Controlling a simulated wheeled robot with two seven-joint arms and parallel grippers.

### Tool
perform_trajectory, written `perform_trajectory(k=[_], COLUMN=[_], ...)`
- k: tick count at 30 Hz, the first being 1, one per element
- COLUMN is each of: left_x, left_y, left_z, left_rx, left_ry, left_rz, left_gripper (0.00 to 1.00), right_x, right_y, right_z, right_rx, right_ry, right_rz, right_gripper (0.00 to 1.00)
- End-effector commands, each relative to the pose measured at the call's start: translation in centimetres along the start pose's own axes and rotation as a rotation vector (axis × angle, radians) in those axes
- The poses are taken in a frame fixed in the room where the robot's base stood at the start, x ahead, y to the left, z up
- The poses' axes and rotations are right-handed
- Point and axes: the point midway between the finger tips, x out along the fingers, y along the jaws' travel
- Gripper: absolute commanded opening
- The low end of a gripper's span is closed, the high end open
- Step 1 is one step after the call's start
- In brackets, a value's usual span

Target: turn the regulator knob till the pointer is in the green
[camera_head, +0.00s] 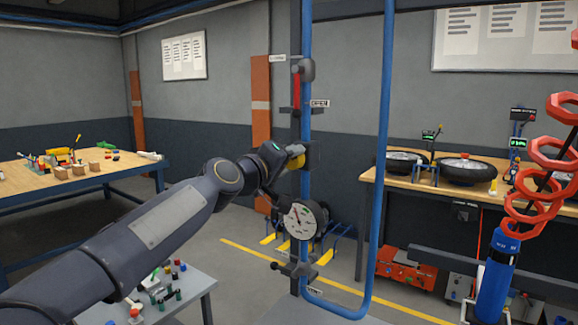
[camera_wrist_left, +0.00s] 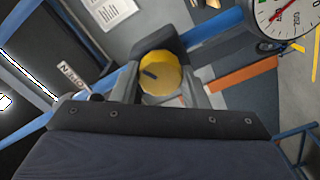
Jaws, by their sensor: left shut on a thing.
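The yellow regulator knob (camera_head: 297,161) is on the blue pipe stand, with a dark mark on its face in the left wrist view (camera_wrist_left: 160,73). My left gripper (camera_head: 286,160) is at the knob; in the left wrist view its fingers (camera_wrist_left: 161,88) are on either side of it, shut on it. The round white gauge (camera_head: 299,221) is below the knob, and part of it shows in the left wrist view (camera_wrist_left: 284,17). In the head view its pointer leans to the upper left, apparently outside the small green patch right of it. My right gripper is not in view.
A vertical blue pipe (camera_head: 384,150) stands right of the knob. A red lever (camera_head: 297,90) is above it, near a small sign. A small grey table (camera_head: 190,287) with coloured parts is below my left arm. A workbench (camera_head: 470,190) with wheels is at right.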

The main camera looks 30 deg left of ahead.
Motion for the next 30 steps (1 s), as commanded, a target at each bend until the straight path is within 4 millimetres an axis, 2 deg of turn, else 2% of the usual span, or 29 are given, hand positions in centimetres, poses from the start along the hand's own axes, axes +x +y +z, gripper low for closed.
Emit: perform_trajectory(k=[9,22,23,27,30], left_x=[0.05,0.06,0.06,0.05,0.04], left_y=[-0.12,-0.12,-0.12,-0.09,-0.06], left_z=[0.16,0.19,0.19,0.14,0.1], left_rx=[0.082,0.088,0.088,0.088,0.088], left_ry=[-0.004,-0.006,-0.006,-0.004,-0.003], left_rz=[-0.002,-0.002,-0.002,-0.002,-0.001], left_gripper=[0.18,0.18,0.43,0.61,0.62], right_x=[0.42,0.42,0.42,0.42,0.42], right_y=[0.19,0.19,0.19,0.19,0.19], right_z=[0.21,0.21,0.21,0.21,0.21], right_rx=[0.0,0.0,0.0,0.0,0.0], right_ry=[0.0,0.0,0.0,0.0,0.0], right_rz=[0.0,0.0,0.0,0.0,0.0], right_gripper=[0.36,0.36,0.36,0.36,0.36])
